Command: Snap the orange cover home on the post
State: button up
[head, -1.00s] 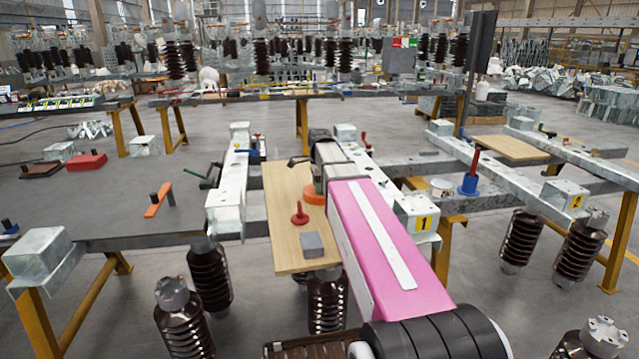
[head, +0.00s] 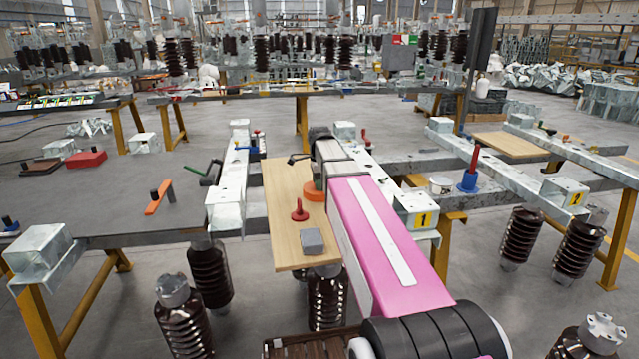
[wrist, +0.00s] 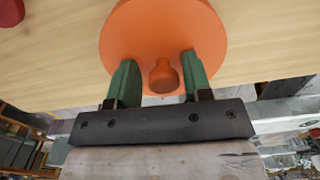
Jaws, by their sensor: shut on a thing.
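The orange cover (head: 314,191) is at the right side of a light wooden board, partly hidden by my pink arm. In the wrist view the cover (wrist: 163,28) is a wide round piece with a small knob (wrist: 163,76) at its near edge. My gripper (wrist: 160,62) has its green fingers on either side of the knob, shut on the cover. I cannot make out the post, nor tell whether the cover is seated or just above the board.
The wooden board (head: 285,183) also carries a red knobbed piece (head: 299,211) and a grey block (head: 311,240). Metal rails flank it, the left rail (head: 229,190) close by. A blue piece with a red handle (head: 469,180) stands to the right. Ribbed insulators (head: 209,272) are below.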

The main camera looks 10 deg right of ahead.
jog(key=shift+f, duration=0.5)
jog(key=shift+w+r, duration=0.2)
jog(key=shift+r, duration=0.4)
grip_shut()
jog(key=shift+r, duration=3.45)
